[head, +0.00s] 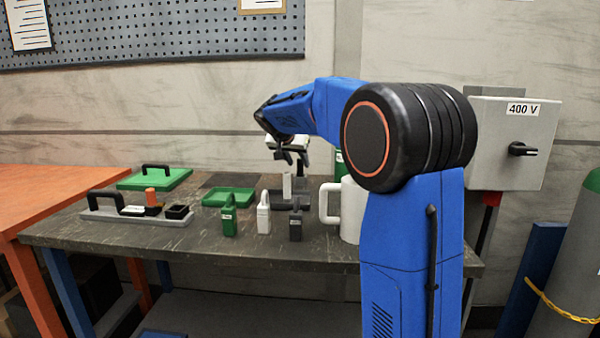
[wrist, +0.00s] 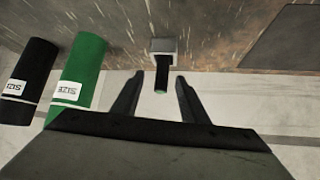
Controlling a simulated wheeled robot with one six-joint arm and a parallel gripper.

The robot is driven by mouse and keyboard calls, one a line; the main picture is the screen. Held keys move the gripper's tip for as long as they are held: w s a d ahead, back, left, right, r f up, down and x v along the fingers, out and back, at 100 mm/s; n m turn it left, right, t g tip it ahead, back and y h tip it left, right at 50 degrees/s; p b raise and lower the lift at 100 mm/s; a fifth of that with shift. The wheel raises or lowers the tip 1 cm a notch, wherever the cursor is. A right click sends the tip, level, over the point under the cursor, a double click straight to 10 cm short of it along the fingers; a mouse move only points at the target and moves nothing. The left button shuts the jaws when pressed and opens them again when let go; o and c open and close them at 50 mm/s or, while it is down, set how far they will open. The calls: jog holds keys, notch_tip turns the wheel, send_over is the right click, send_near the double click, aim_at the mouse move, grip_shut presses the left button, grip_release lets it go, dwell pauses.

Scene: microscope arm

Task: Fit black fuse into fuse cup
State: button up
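My gripper (head: 290,155) is over the back middle of the table in the head view. In the wrist view its two fingers (wrist: 160,76) are apart with nothing gripped. A small grey block with a dark, green-ended stalk (wrist: 162,78) shows beyond and between the fingertips. A black cylinder (wrist: 27,78) and a green cylinder (wrist: 78,80), both with white labels, show at the left of the wrist view. I cannot tell which thing is the black fuse. A small black open cup (head: 178,212) stands on the grey board at the left, possibly the fuse cup.
Green (head: 229,222), white (head: 264,214) and dark grey (head: 296,222) handled pieces line the table's front. A green tray (head: 228,197), green handled lid (head: 152,180) and white mug (head: 350,215) are nearby.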

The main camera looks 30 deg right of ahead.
aim_at(299, 164)
jog(key=shift+w+x, duration=0.25)
jog(key=shift+x, duration=2.5)
jog(key=shift+r, duration=0.2)
grip_shut()
